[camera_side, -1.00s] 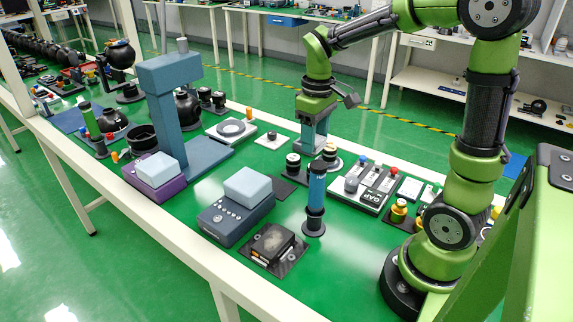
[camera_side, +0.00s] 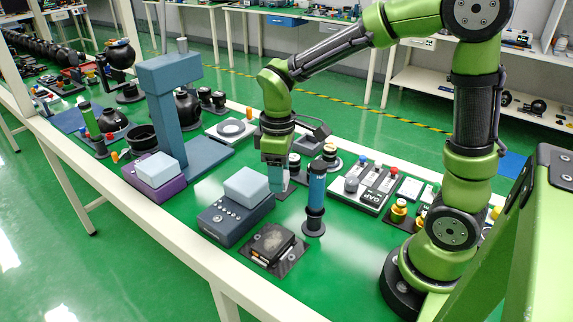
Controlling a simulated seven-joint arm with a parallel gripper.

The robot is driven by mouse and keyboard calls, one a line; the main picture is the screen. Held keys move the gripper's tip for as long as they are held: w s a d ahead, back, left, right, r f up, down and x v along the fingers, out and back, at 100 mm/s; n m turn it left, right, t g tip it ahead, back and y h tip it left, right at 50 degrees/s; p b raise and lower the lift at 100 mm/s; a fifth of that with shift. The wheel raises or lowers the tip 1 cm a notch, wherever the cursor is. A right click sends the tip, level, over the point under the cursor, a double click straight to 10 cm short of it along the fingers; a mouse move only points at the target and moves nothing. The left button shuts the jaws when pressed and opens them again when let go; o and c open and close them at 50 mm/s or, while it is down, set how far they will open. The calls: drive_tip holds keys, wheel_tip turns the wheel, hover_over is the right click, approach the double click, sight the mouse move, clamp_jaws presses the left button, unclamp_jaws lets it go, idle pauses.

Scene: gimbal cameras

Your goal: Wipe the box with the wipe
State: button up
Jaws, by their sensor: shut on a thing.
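A dark box (camera_side: 272,240) with a greyish, smudged top sits on a black mat at the front middle of the green table. My gripper (camera_side: 276,180) points down behind the dark blue case and left of the blue-topped cylinder. It is shut on a small pale teal piece, which looks like the wipe (camera_side: 278,183). The piece is partly hidden by the gripper and too small to make out fully. It is held behind the box, apart from it.
A dark blue case (camera_side: 235,222) with a pale block (camera_side: 248,186) on top stands left of the box. A blue-topped black cylinder (camera_side: 316,190) stands upright to its right. A tall blue stand (camera_side: 172,110) rises at the left. Bare green table lies in front right.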

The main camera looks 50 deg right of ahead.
sight(286, 244)
drive_tip(key=a+f+n, duration=0.3)
drive_tip(key=a+n, duration=0.1)
drive_tip(key=a, duration=0.3)
drive_tip(key=shift+w+f, duration=0.1)
drive_tip(key=shift+f, duration=3.65)
drive_tip(key=shift+s, duration=2.95)
drive_tip(key=shift+c, duration=0.4)
drive_tip(key=shift+w, duration=3)
drive_tip(key=shift+d, duration=0.85)
drive_tip(key=shift+s, duration=2.95)
drive_tip(key=shift+w, duration=2.9)
drive_tip(key=shift+w+r, duration=0.1)
drive_tip(key=shift+r, duration=0.05)
wheel_tip(286, 244, up, 8)
